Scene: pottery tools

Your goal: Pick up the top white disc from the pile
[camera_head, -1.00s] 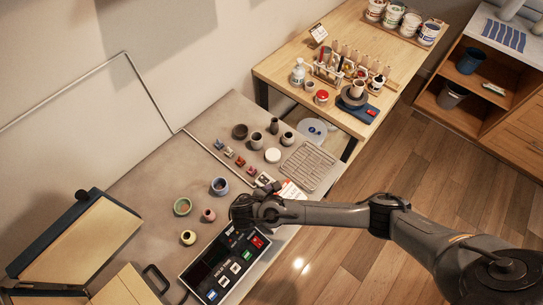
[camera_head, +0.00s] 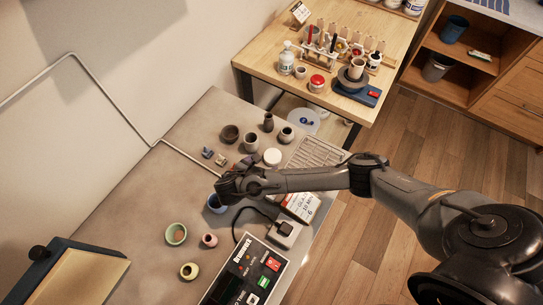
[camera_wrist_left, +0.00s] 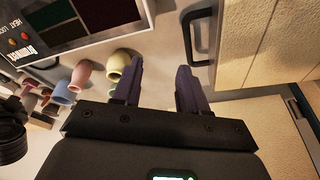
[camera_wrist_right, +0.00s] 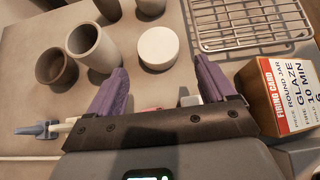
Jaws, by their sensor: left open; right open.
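The white disc pile (camera_head: 272,157) sits on the grey table beyond my right gripper, near the wire rack. In the right wrist view the white disc (camera_wrist_right: 158,47) is round with a pale flat top; I cannot tell how many discs lie under it. My right gripper (camera_wrist_right: 160,78) is open and empty, its purple fingers pointing toward the disc, which appears just ahead between the fingertips. In the head view my right gripper (camera_head: 232,187) is dark and hovers over the table. My left gripper (camera_wrist_left: 160,82) is open and empty, seen only in the left wrist view.
Grey and brown cups (camera_wrist_right: 93,46) stand left of the disc. A wire rack (camera_wrist_right: 250,22) and a firing card box (camera_wrist_right: 275,95) are to its right. A kiln controller (camera_head: 247,272) and small coloured pots (camera_head: 176,234) lie nearer. A wooden table (camera_head: 325,80) holds tools behind.

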